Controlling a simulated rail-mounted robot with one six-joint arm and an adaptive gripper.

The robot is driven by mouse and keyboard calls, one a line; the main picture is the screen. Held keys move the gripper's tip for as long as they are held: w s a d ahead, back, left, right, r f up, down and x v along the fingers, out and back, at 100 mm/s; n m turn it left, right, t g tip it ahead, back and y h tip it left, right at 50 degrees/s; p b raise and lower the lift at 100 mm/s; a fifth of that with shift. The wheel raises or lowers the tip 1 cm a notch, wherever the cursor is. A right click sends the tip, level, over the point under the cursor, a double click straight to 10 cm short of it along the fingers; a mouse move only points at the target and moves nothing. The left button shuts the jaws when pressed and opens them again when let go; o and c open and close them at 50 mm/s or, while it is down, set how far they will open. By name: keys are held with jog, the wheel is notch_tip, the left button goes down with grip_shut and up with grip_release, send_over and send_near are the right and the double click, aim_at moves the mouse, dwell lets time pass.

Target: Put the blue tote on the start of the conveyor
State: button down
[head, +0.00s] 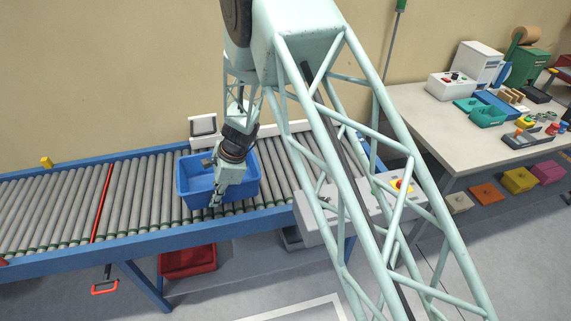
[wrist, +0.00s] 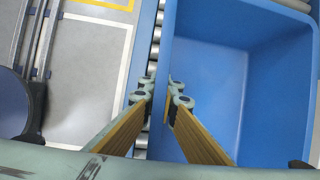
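The blue tote (head: 248,181) sits upright on the rollers of the conveyor (head: 140,194), between the red bar and the control box. It looks empty in the wrist view (wrist: 215,85), where it fills the right half. My gripper (head: 216,203) is at the tote's near wall. In the wrist view my gripper (wrist: 161,92) has one finger outside the wall and one inside it. A narrow gap shows between the outer finger and the rim, so the fingers look open around the wall. The lower part of the wall is hidden.
A red bar (head: 102,204) crosses the rollers to the left. A control box (head: 318,222) with a red button is at the front rail, right of the tote. A red bin (head: 188,262) is below the conveyor. A cluttered workbench (head: 425,112) stands at right.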

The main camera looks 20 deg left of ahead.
aim_at(205, 207)
jog(key=shift+m, duration=0.3)
jog(key=s+a, duration=0.1)
jog(key=s+a+f, duration=0.1)
jog(key=s, duration=0.1)
jog(key=shift+s+f, duration=0.1)
jog(key=shift+s, duration=0.15)
jog(key=w+d, duration=0.1)
jog(key=w, duration=0.4)
jog(key=w+d+f, duration=0.1)
jog(key=w, duration=0.4)
jog(key=w+d, duration=0.2)
jog(key=w, duration=0.3)
jog(key=shift+w+f, duration=0.25)
jog(key=shift+f, duration=1.75)
jog(key=shift+f, duration=0.15)
jog(key=c, duration=2.9)
grip_release()
